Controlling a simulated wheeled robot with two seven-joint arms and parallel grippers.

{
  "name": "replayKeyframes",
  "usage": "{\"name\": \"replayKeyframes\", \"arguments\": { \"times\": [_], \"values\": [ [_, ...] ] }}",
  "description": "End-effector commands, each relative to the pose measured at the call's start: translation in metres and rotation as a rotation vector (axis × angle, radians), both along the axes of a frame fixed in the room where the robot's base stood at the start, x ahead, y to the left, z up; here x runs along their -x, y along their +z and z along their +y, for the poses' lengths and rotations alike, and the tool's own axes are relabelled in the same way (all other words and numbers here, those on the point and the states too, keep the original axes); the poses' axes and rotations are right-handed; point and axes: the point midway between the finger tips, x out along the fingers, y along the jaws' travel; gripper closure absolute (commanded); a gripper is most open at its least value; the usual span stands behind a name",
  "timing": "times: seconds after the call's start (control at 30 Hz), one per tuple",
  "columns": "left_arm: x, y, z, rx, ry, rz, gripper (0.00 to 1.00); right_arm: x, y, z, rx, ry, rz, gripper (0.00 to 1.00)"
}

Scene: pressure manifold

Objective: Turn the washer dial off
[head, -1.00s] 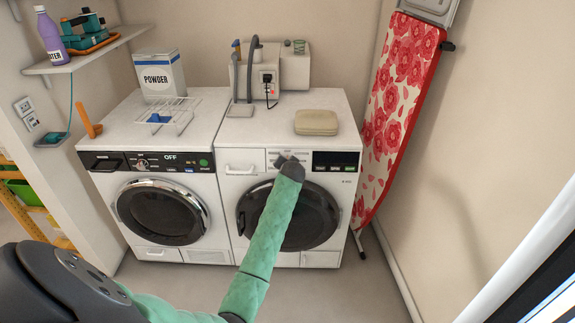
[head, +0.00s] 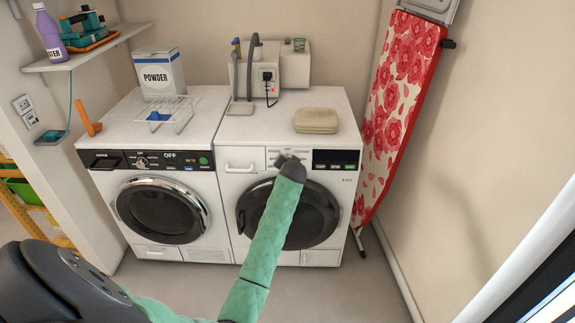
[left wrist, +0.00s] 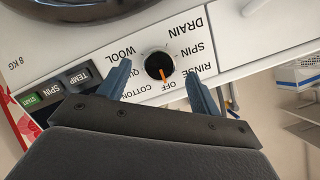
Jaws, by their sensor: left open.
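The right-hand white washer (head: 236,182) has a round black dial (left wrist: 158,66) with an orange pointer on its panel. In the left wrist view the labels appear upside down, and the pointer points down to about the OFF label. RINSE lies to its right and COTTON to its left. My left gripper (head: 287,160) is at the washer's panel and hides the dial in the head view. In the left wrist view its two blue fingers (left wrist: 157,72) are open, one on each side of the dial, with gaps visible between them and the knob. My right gripper is not in view.
A second machine (head: 108,162) with a black panel stands on the left. A powder box (head: 160,74), a wire rack (head: 178,107) and a beige folded item (head: 316,120) lie on top. A floral ironing board (head: 398,100) leans at the right. The floor in front is clear.

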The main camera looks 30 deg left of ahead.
Motion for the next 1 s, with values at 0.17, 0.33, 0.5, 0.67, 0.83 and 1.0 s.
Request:
{"name": "replayKeyframes", "arguments": {
  "times": [0.17,0.33,0.5,0.67,0.83,1.0],
  "values": [
    [0.019,0.011,-0.016,0.001,-0.001,0.0,0.36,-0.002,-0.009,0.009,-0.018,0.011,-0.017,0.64],
    [0.03,0.018,-0.024,0.001,0.0,0.001,0.36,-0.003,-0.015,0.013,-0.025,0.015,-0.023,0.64],
    [0.033,0.02,-0.026,0.001,0.0,0.002,0.36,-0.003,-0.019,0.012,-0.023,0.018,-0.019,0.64],
    [0.032,0.02,-0.026,0.001,0.0,0.002,0.36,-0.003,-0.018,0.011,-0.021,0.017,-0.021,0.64],
    [0.032,0.02,-0.025,0.001,0.0,0.002,0.36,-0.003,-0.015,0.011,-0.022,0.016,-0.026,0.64],
    [0.032,0.02,-0.025,0.007,0.005,-0.002,0.36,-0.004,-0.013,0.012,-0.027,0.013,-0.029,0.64]
  ]
}}
